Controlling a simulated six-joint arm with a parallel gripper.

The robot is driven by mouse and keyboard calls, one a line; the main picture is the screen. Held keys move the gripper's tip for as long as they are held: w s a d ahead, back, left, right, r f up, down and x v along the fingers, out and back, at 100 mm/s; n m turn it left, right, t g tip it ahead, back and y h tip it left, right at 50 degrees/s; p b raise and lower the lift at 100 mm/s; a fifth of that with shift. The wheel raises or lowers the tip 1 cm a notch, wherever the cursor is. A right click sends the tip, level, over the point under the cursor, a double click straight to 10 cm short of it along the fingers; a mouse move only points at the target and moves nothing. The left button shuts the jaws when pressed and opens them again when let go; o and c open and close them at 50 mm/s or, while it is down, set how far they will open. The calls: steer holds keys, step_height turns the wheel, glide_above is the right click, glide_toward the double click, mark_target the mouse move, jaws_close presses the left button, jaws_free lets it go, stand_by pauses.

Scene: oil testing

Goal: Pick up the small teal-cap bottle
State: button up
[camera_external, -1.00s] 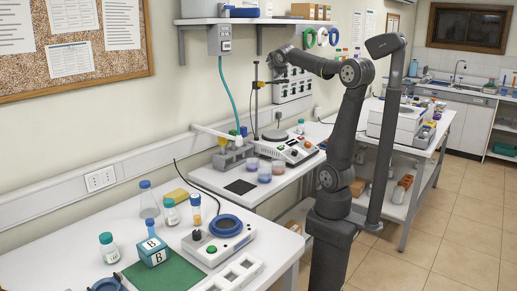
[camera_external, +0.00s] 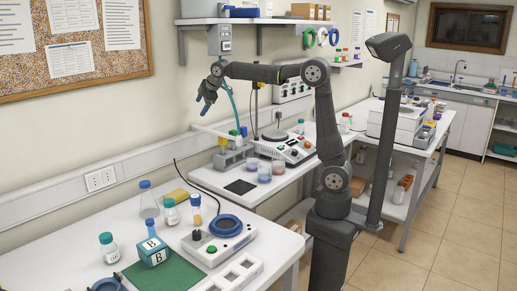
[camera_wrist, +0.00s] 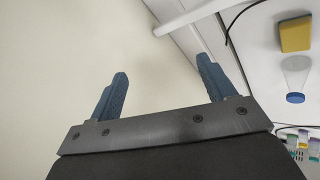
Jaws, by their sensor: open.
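Several bottles with teal caps show in the external view. I cannot tell which one the task names. My gripper (camera_external: 203,104) is raised near the wall, well above the tables and apart from every bottle. In the wrist view my gripper (camera_wrist: 163,80) has its two blue fingers spread, with nothing between them. No teal cap can be made out for sure in the wrist view.
The near table holds a flask (camera_external: 146,202), a yellow sponge (camera_external: 180,196), a teal box marked B (camera_external: 153,252), a green mat (camera_external: 180,274) and a device with a blue ring (camera_external: 222,238). A hose (camera_external: 235,105) hangs by my gripper. A wall shelf (camera_external: 255,20) is above.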

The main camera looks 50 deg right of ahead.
steer(key=s+a+f+n+g, duration=0.1)
steer(key=s+a+f+g, duration=0.2)
steer(key=a, duration=0.9)
steer(key=n+g, duration=0.4)
glide_toward(170, 200)
steer(key=shift+h, duration=0.4)
steer(key=f, duration=0.9)
steer(key=shift+w+a, duration=0.1)
steer(key=shift+a, duration=0.2)
steer(key=f, duration=0.5)
steer(key=shift+a+f, duration=0.1)
steer(key=shift+a, duration=0.15)
steer(key=c, duration=1.2)
